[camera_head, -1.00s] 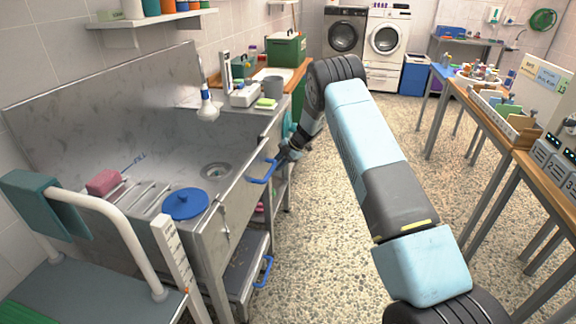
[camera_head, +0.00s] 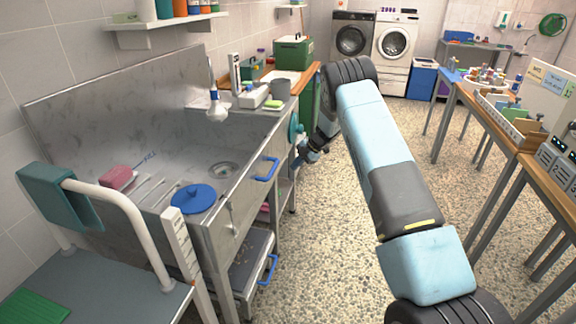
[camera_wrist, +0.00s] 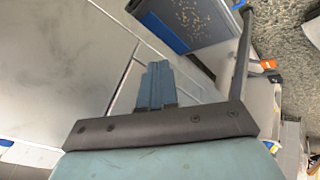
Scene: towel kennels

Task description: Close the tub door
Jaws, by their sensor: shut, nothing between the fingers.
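The steel tub (camera_head: 60,120) stands on the left, with its front panel (camera_head: 230,205) facing right. The tub door is part of this front side and carries a blue handle (camera_head: 266,169). The door looks close to in line with the front, but I cannot tell whether a gap is left. My gripper (camera_head: 301,160) is just right of the handle, apart from it and partly hidden by my own wrist. In the wrist view my gripper (camera_wrist: 157,68) has its fingers together and empty, in front of pale metal panels (camera_wrist: 50,55).
A lower tray with a second blue handle (camera_head: 268,268) sits under the tub. A blue lid (camera_head: 193,198) and a pink sponge (camera_head: 118,177) lie in the tub. The speckled floor (camera_head: 330,245) on the right is clear up to the tables.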

